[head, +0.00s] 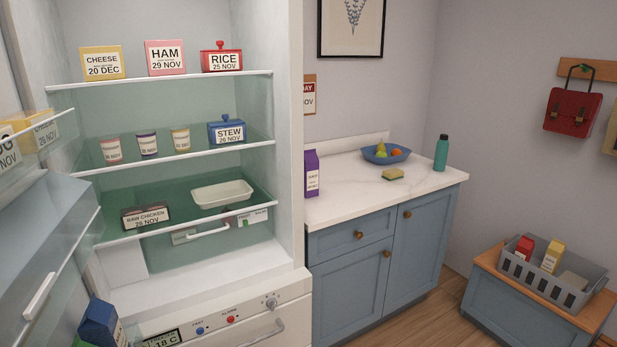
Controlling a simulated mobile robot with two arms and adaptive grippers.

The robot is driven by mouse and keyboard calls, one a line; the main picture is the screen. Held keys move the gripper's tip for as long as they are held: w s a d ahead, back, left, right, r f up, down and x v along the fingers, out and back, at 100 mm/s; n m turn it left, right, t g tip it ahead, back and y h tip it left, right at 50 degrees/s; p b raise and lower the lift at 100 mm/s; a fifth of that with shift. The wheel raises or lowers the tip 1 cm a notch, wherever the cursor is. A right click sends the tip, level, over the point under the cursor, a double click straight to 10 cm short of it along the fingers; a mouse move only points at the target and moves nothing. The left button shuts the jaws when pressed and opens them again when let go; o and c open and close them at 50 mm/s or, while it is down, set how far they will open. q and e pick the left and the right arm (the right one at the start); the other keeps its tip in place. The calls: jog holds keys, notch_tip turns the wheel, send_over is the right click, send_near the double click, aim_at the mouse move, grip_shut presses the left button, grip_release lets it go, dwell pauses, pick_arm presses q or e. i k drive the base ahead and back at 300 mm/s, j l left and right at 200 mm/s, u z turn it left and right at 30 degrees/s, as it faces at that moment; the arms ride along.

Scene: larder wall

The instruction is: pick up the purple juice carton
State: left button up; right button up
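The purple juice carton (312,174) stands upright on the left end of the white marble countertop (335,205), close beside the open fridge's right side. It has a white label with text too small to read. Its left edge is close to the fridge wall in the picture. Neither of my grippers shows in the head view.
The fridge (298,130) stands open at left, with labelled food on glass shelves. A blue fruit bowl (372,156), a sponge (393,174) and a teal bottle (441,153) stand farther right on the counter. A grey crate (517,270) sits on a low bench. The counter's front is clear.

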aim_at(311, 160)
jog(key=i+l+u, duration=0.1)
jog(key=l+u, duration=0.15)
jog(key=u, duration=0.15)
jog(key=i+l+u, duration=0.1)
jog(key=l+u, duration=0.4)
jog(key=u, duration=0.25)
jog(key=i, duration=0.05)
